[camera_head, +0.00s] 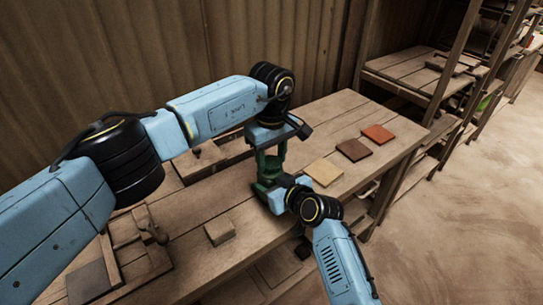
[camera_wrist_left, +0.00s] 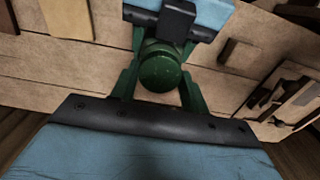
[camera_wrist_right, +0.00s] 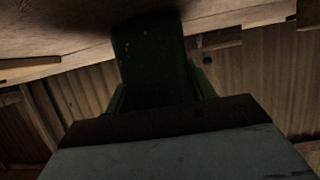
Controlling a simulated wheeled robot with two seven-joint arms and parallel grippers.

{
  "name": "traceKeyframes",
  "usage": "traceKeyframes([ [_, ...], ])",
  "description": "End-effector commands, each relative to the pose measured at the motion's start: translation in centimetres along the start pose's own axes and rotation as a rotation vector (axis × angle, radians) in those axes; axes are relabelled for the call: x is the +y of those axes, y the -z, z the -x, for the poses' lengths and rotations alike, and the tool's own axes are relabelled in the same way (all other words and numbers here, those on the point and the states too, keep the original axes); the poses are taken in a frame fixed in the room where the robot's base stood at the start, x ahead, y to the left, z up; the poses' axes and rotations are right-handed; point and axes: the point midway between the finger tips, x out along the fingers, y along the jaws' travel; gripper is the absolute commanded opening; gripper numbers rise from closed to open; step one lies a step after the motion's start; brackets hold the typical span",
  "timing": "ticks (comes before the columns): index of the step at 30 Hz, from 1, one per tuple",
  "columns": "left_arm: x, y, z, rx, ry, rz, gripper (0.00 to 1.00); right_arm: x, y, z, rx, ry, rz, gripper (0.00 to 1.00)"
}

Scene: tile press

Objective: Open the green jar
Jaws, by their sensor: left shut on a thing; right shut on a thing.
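The green jar (camera_wrist_left: 160,72) stands upright on the wooden workbench. Its round, domed green top shows from above in the left wrist view. My left gripper (camera_head: 270,166) comes down from above and is shut on the jar's top, with its green fingers on either side. My right gripper (camera_head: 267,187) comes in low from the front and is shut on the jar's body, which also shows dark in the right wrist view (camera_wrist_right: 150,50). In the head view the grippers hide most of the jar. I cannot tell whether the lid has turned.
Tan (camera_head: 324,172), brown (camera_head: 353,150) and red-orange (camera_head: 378,134) tiles lie on the bench to the right. A small wooden block (camera_head: 219,231) lies front left. Wooden fixtures stand left and behind. Shelves (camera_head: 425,75) are at the back right.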

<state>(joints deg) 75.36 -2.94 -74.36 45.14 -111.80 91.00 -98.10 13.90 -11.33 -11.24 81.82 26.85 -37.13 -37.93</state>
Motion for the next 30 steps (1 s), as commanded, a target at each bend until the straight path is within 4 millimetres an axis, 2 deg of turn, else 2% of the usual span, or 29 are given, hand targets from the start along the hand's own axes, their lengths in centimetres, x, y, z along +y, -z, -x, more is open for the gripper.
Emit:
traceKeyframes([
  [5,0.07,0.02,0.07,0.002,-0.003,0.036,0.17,-0.16,-0.09,-0.03,-0.002,0.003,0.0,0.0],
  [8,0.08,0.05,0.11,0.002,-0.004,0.149,0.17,-0.17,-0.09,-0.03,-0.002,0.003,0.001,0.0],
  [30,0.02,0.17,0.24,0.0,-0.008,1.513,0.17,-0.2,-0.07,-0.03,-0.002,0.004,0.001,0.0],
])
